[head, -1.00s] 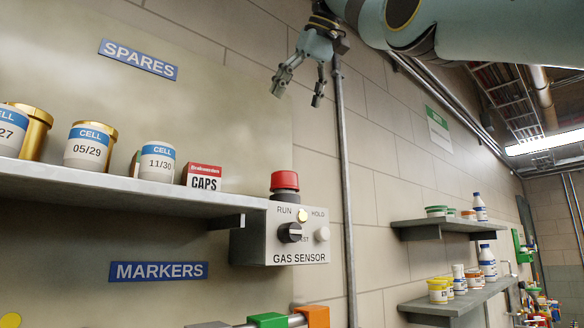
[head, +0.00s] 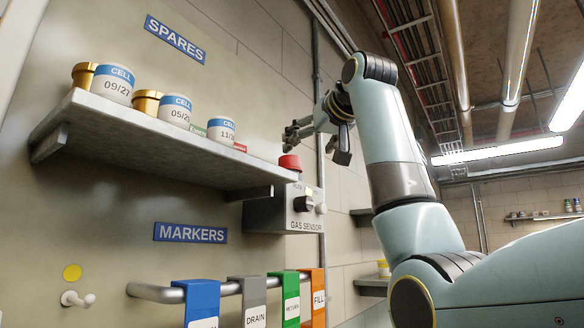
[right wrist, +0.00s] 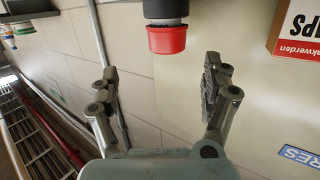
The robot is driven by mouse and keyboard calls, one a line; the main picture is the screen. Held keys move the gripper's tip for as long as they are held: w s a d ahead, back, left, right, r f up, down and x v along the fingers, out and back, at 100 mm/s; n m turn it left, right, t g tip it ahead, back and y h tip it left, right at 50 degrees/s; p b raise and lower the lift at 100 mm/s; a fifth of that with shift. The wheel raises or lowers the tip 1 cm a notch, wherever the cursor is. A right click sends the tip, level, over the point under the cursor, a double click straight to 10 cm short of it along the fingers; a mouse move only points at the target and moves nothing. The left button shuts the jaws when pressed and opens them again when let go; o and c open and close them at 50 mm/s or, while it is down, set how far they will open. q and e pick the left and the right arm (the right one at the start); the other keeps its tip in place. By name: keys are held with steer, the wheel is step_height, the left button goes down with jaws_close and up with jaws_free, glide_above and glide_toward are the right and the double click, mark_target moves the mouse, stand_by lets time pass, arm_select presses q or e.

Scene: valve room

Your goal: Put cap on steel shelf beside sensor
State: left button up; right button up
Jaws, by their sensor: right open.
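The red cap (head: 290,162) sits on the dark top of the grey gas sensor (head: 283,212), at the right end of the steel shelf (head: 150,140). In the right wrist view the red cap (right wrist: 166,40) and its black neck are at the top, beyond the fingertips and between their lines. My right gripper (head: 314,144) is open and empty, just above and to the right of the cap in the head view. Its two spread fingers also show in the right wrist view (right wrist: 163,77). My left gripper is in neither view.
Several cell jars (head: 113,84) stand along the shelf. A caps box (right wrist: 298,32) is near the sensor end, mostly hidden in the head view. Coloured tags (head: 202,300) hang on a rail below. Pipes run up the wall behind the sensor.

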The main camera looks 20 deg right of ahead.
mark_target(289, 160)
steer(key=w+p, duration=0.1)
steer(key=w, duration=0.1)
steer(key=w+a+p, duration=0.1)
steer(key=w, duration=0.1)
steer(key=shift+w+a+f, duration=0.1)
steer(key=shift+a, duration=0.05)
steer(key=shift+w, duration=0.35)
steer(key=w+p, duration=0.2)
steer(key=w, duration=0.1)
steer(key=w+f+p, duration=0.1)
steer(key=shift+w+a, duration=0.15)
steer(key=shift+a, duration=0.1)
steer(key=shift+w+f, duration=0.1)
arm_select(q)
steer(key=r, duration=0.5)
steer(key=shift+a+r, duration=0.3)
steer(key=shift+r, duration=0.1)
arm_select(e)
steer(key=shift+c, duration=1)
steer(key=c, duration=0.8)
steer(key=shift+o, duration=0.2)
